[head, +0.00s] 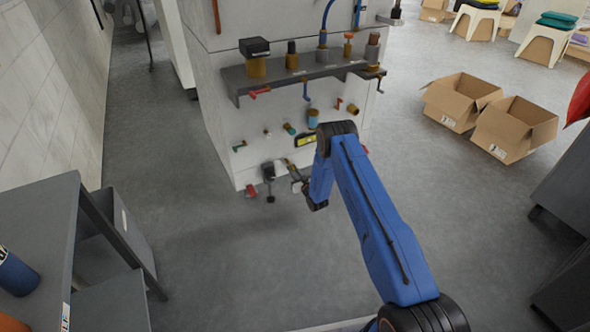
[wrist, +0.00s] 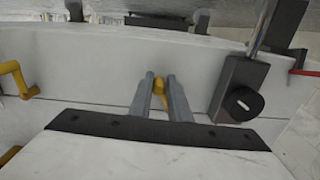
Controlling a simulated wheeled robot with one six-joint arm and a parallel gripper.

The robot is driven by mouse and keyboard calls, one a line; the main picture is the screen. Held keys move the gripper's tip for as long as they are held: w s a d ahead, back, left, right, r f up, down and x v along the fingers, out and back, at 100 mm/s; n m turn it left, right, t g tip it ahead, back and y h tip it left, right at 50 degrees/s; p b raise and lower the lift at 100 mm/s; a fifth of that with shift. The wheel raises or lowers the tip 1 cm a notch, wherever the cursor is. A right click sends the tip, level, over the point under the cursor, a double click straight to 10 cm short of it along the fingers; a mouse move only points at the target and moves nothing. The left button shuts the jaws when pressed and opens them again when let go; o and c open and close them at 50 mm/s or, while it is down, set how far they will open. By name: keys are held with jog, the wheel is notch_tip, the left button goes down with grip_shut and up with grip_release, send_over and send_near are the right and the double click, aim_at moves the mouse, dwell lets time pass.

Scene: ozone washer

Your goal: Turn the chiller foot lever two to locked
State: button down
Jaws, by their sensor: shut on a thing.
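In the wrist view my gripper (wrist: 163,82) has its two grey fingers on either side of a small yellow lever (wrist: 160,87), close to a pale panel. The fingers are shut on it, and only a small yellow part shows between them. I cannot read a label that says which lever this is. In the head view my gripper (head: 292,170) is low at the front of the white machine (head: 222,90), near its bottom edge. My arm and wrist partly cover that area, and the held lever cannot be made out there.
A dark block with a round black knob (wrist: 238,103) stands right of my fingers. A yellow crank handle (wrist: 18,82) is at left. A dark shelf (head: 290,74) with fittings juts out above. Open cardboard boxes (head: 462,98) stand at right. The floor ahead (head: 225,260) is clear.

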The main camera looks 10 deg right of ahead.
jog(key=shift+s+a+f+m, duration=0.1)
jog(key=shift+a+m, duration=0.25)
jog(key=shift+m, duration=0.5)
jog(key=shift+s+a+m, duration=0.1)
jog(key=shift+a+m, duration=0.25)
jog(key=shift+m, duration=0.45)
jog(key=shift+s+a+f+m, duration=0.1)
jog(key=shift+a+m, duration=0.25)
jog(key=shift+m, duration=0.5)
jog(key=c, duration=1.7)
grip_release()
jog(key=shift+c, duration=0.2)
jog(key=shift+s, duration=0.15)
jog(key=v, duration=1.7)
